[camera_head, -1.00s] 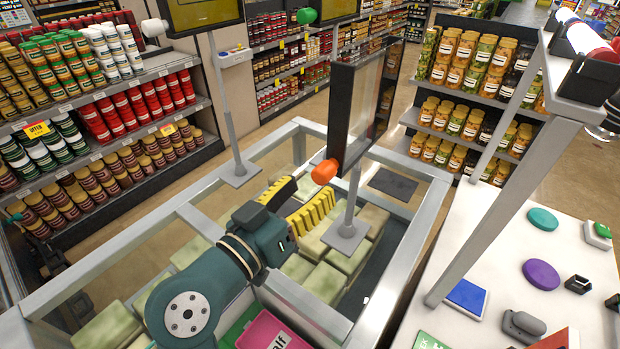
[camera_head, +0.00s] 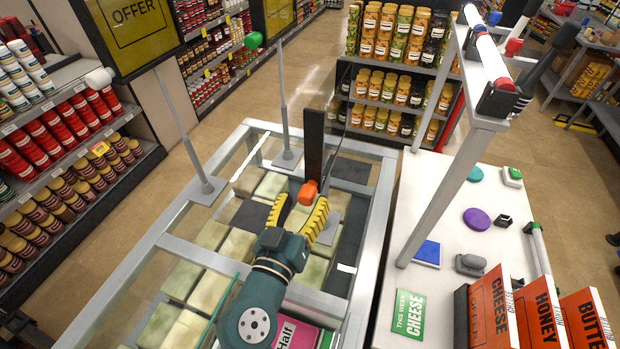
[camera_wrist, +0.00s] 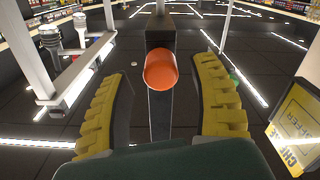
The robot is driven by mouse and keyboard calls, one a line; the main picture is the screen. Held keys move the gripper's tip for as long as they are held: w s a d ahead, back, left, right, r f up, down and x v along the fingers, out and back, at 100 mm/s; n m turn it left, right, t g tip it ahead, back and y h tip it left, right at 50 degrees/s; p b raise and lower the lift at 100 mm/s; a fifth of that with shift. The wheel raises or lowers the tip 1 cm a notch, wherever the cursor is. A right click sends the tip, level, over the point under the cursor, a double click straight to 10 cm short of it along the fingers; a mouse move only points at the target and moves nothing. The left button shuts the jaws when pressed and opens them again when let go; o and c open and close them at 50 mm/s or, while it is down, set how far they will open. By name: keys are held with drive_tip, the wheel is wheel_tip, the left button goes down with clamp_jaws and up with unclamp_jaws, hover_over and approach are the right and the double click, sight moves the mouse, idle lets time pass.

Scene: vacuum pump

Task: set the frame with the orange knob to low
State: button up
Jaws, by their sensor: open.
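The frame with the orange knob is a tall dark panel (camera_head: 314,140) with a clear pane. In the head view it stands above the pale block-filled case, seen nearly edge-on. Its orange knob (camera_head: 308,192) is on its lower near end. My gripper (camera_head: 304,203) is open, with yellow ribbed fingers on either side of the knob. In the wrist view the knob (camera_wrist: 161,70) sits between the spread fingers of my gripper (camera_wrist: 159,76), with a visible gap on both sides. The dark frame edge shows behind and below it there. The knob's height setting cannot be read.
Frames with a green knob (camera_head: 253,40) and a white knob (camera_head: 98,78) stand on thin posts to the left. The case's grey metal rim (camera_head: 180,245) surrounds the pale blocks. A white table (camera_head: 440,210) with a slanted post stands close on the right.

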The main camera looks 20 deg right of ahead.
sight(311, 186)
drive_tip(key=x, duration=0.5)
drive_tip(key=shift+a+p, duration=0.1)
drive_tip(key=shift+p, duration=0.2)
drive_tip(key=c, duration=1.1)
wheel_tip(311, 186, down, 5)
drive_tip(key=b, duration=0.6)
drive_tip(key=shift+r, duration=0.1)
drive_tip(key=o, duration=1.1)
drive_tip(key=shift+r, duration=0.1)
